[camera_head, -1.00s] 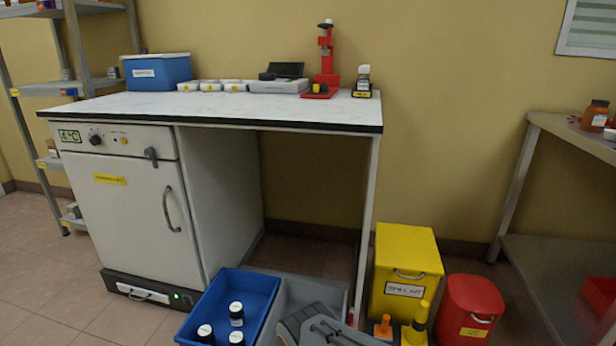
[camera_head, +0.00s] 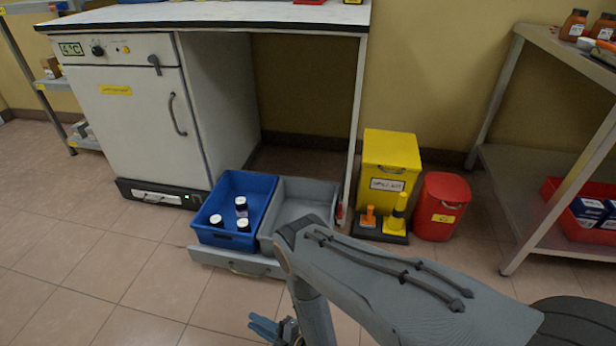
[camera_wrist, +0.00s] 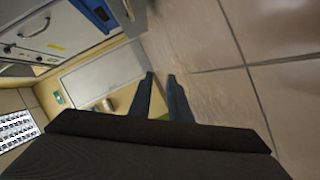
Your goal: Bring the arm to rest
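My grey arm reaches from the lower right of the head view and bends down at its elbow. My gripper (camera_head: 262,326) shows low at the bottom edge there, with blue fingers, in front of the bins and above the tiled floor. In the wrist view my gripper (camera_wrist: 161,75) has its two dark fingers apart, with only floor visible between them. It is open and empty. The wrist view is strongly tilted.
A blue bin (camera_head: 262,188) with 3 white-capped bottles stands beside a grey bin (camera_head: 318,192) on a low drawer base. A white cabinet (camera_head: 130,110), yellow box (camera_head: 388,150), red bin (camera_head: 441,206) and metal shelf (camera_head: 500,160) surround them. Floor at left is clear.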

